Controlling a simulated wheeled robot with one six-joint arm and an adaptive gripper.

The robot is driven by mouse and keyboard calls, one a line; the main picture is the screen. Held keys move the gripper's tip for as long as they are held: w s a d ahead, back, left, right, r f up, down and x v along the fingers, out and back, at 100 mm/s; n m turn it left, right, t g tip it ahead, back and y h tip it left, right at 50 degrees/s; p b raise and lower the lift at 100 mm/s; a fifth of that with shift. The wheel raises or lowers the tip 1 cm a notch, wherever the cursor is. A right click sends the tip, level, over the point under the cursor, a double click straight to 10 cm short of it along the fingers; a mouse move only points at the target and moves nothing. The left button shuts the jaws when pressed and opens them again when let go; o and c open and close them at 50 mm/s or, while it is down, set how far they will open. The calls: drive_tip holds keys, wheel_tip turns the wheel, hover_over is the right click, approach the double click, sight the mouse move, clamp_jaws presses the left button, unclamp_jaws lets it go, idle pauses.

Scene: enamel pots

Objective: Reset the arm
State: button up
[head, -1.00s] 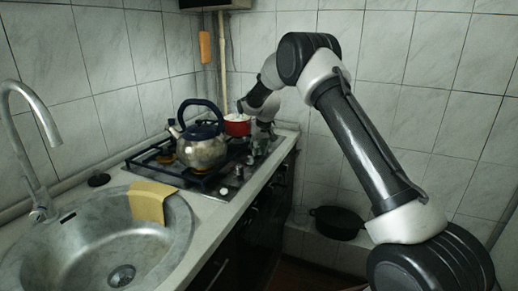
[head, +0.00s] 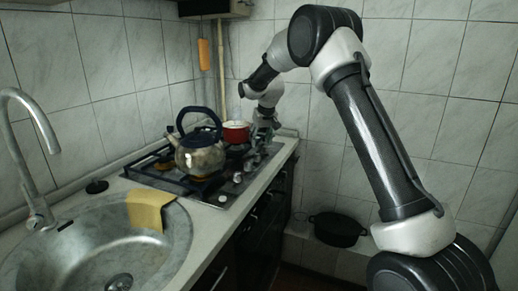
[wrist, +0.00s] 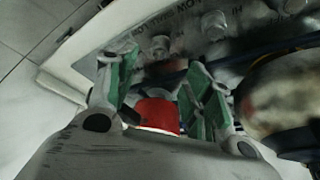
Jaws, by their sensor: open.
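My gripper (head: 264,130) is at the far end of the stove, just right of a small red pot with a pale rim (head: 236,132). In the wrist view my gripper (wrist: 163,72) has its two green-padded fingers spread apart with nothing held between them. The red pot (wrist: 158,115) shows partly between and behind the fingers there; its lower part is hidden by my gripper body. I cannot tell whether a finger touches it.
A kettle with a dark handle (head: 200,157) stands on the stove (head: 222,196) in front of the pot. A sink (head: 70,250) with a yellow cloth (head: 150,210) is nearer. A black pot (head: 338,229) sits low on the right. Tiled walls enclose the corner.

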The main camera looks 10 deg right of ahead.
drive_tip(key=shift+v, duration=1.1)
drive_tip(key=s+d+f+g, duration=0.2)
drive_tip(key=s+f, duration=0.2)
drive_tip(key=s, duration=0.4)
drive_tip(key=s+d+r, duration=0.4)
drive_tip(key=s, duration=1)
drive_tip(key=s+d+r+m+t, duration=0.1)
drive_tip(key=s+d+r, duration=0.3)
drive_tip(key=s, duration=1.1)
drive_tip(key=s+d+r+t, duration=0.1)
drive_tip(key=s+d+r, duration=0.3)
drive_tip(key=s, duration=1.1)
drive_tip(key=shift+r+m+h, duration=0.3)
drive_tip(key=shift+r, duration=0.95)
drive_tip(key=shift+d, duration=0.15)
